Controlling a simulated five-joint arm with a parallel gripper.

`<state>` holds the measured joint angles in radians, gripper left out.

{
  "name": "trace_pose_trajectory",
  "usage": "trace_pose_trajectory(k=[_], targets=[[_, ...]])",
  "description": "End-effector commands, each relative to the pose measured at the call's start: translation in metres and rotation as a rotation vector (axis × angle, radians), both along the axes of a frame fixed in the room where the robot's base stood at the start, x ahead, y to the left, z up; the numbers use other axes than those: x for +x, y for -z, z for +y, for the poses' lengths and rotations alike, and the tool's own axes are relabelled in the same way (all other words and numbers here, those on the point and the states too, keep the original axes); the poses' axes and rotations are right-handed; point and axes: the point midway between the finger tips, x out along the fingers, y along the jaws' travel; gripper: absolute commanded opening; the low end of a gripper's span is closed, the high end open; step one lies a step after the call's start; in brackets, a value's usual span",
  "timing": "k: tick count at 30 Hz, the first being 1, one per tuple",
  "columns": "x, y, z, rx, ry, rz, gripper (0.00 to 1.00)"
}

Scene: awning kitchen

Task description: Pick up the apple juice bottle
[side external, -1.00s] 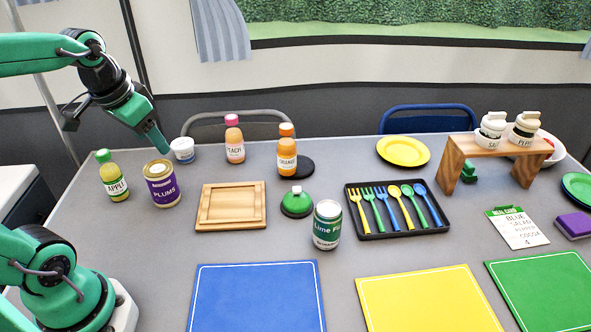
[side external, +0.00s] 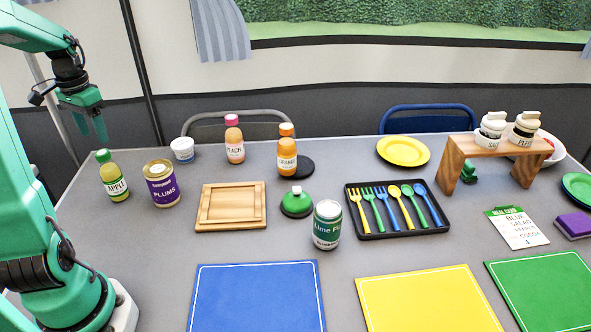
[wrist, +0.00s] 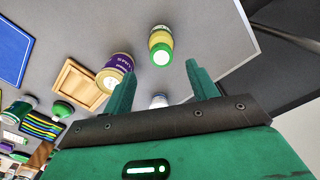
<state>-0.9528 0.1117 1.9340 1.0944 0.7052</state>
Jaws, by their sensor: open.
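The apple juice bottle (side external: 113,176), with yellow-green juice, a green cap and an "APPLE" label, stands upright at the table's left side. In the wrist view the bottle (wrist: 161,42) shows from above, beyond and between my fingertips. My gripper (side external: 92,130) is open and empty, raised above and behind the bottle, pointing down. In the wrist view its two green fingers (wrist: 160,75) are spread apart and touch nothing. The purple plums can (side external: 162,184) stands just right of the bottle, close to it.
A small white tub (side external: 183,150) stands behind the can. Peach (side external: 234,140) and orange (side external: 287,152) bottles stand farther right, with a wooden tray (side external: 231,222) in front. The table is clear in front of the apple bottle.

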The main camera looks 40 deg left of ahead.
Motion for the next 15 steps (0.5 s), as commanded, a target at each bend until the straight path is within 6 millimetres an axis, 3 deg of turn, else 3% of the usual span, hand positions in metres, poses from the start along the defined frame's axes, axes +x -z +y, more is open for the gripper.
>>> trace_pose_trajectory(k=[7,15], targets=[[-0.001,0.004,0.001,-0.003,-0.001,0.002,0.58],[-0.001,0.024,0.001,-0.002,-0.001,0.001,0.58]])
